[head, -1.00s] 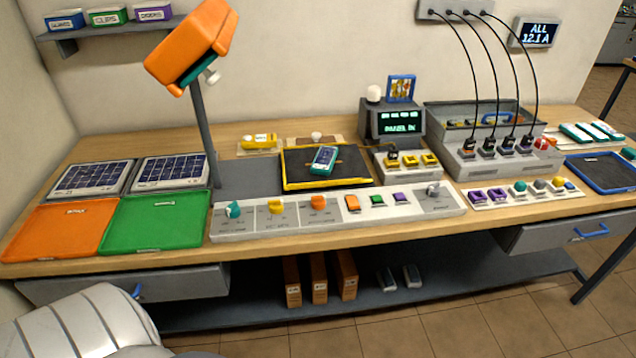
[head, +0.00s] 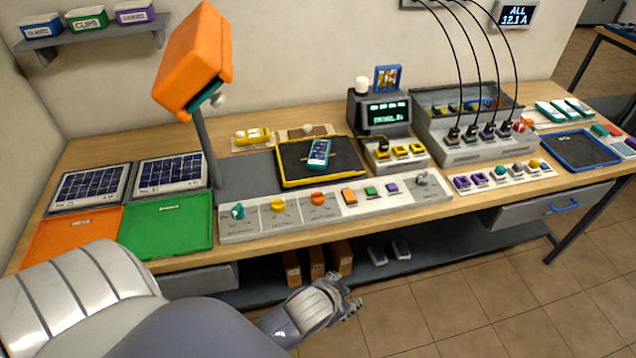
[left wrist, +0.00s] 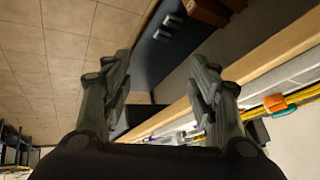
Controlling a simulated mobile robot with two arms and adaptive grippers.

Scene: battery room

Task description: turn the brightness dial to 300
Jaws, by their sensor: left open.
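A long pale control panel (head: 335,212) lies along the front of the bench. It bears a teal dial (head: 238,210), a yellow dial (head: 278,205) and an orange dial (head: 318,198). The print under the dials is too small to read, so I cannot tell which is brightness or where it points. My left gripper (head: 352,300) is open and empty, in front of the bench and below the top's front edge, apart from the panel. Its two fingers stand apart in the left wrist view (left wrist: 163,85). My right gripper is not in view.
An orange lamp (head: 195,62) stands behind the panel's left end. Green (head: 165,222) and orange (head: 75,235) trays lie to the left. The panel also has several coloured buttons and a grey switch (head: 422,180). Drawers and a lower shelf (head: 440,240) are below the top.

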